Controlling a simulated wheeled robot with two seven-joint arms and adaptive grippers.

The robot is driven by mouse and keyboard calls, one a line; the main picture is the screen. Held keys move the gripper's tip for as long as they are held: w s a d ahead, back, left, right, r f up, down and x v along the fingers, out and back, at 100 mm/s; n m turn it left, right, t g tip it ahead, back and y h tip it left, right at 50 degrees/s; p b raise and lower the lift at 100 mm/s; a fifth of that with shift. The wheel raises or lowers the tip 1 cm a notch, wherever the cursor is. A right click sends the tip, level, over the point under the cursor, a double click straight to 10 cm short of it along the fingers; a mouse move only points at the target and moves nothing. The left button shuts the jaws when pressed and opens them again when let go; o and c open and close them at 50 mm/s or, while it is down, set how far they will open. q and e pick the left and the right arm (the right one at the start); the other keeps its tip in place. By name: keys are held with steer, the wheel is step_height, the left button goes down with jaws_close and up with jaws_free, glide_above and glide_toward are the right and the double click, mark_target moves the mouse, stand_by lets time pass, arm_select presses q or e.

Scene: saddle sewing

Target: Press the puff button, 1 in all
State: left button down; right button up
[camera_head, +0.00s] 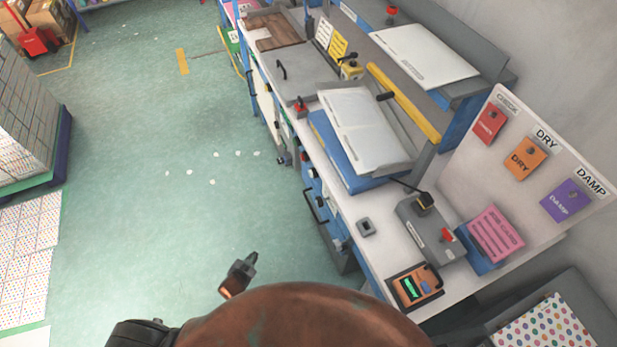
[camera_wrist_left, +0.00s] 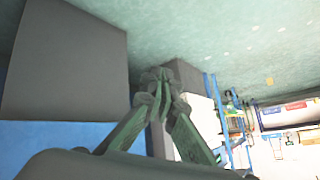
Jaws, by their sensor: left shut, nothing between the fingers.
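No puff button can be read by its label. A red button (camera_head: 447,236) sits on a grey box (camera_head: 428,232) on the near part of the bench. Another red button (camera_head: 300,104) is on the bench's left edge, and a third (camera_head: 391,11) is at the back. A small yellow box (camera_head: 350,70) with a dark top stands by the notices. My left gripper (camera_head: 248,259) is over the floor, left of the bench and apart from the buttons. In the left wrist view its fingertips (camera_wrist_left: 158,76) meet, with nothing between them. My right gripper is out of view.
The long bench (camera_head: 384,237) carries sloped white panels (camera_head: 362,130) and an orange meter (camera_head: 414,287). A board (camera_head: 478,150) with coloured tags stands on the right. Stacked goods (camera_head: 25,125) are at the left. The green floor (camera_head: 150,200) between is open.

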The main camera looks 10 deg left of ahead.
mark_target(312, 173)
arm_select(q)
steer(key=w+d+r+m+t+h+b, duration=0.1)
steer(key=w+d+r+m+t+b, duration=0.1)
steer(key=w+r, duration=0.8)
steer(key=w+d+r+m+t+h+b, duration=0.2)
steer(key=w+d+r+t+b, duration=0.2)
steer(key=w+r, duration=0.7)
step_height(312, 173, up, 6)
steer(key=d+t, duration=0.1)
steer(key=d, duration=0.1)
steer(key=shift+d+r+m, duration=0.15)
steer(key=shift+d+m, duration=0.2)
steer(key=shift+m, duration=0.05)
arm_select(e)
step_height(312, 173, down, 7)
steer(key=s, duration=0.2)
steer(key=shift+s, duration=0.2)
arm_select(q)
steer(key=shift+d, duration=0.1)
steer(key=w+d+b, duration=0.1)
steer(key=w+d, duration=0.4)
steer(key=d, duration=0.2)
steer(key=shift+b, duration=0.4)
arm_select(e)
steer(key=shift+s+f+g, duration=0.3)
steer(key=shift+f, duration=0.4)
arm_select(q)
steer(key=shift+d, duration=0.1)
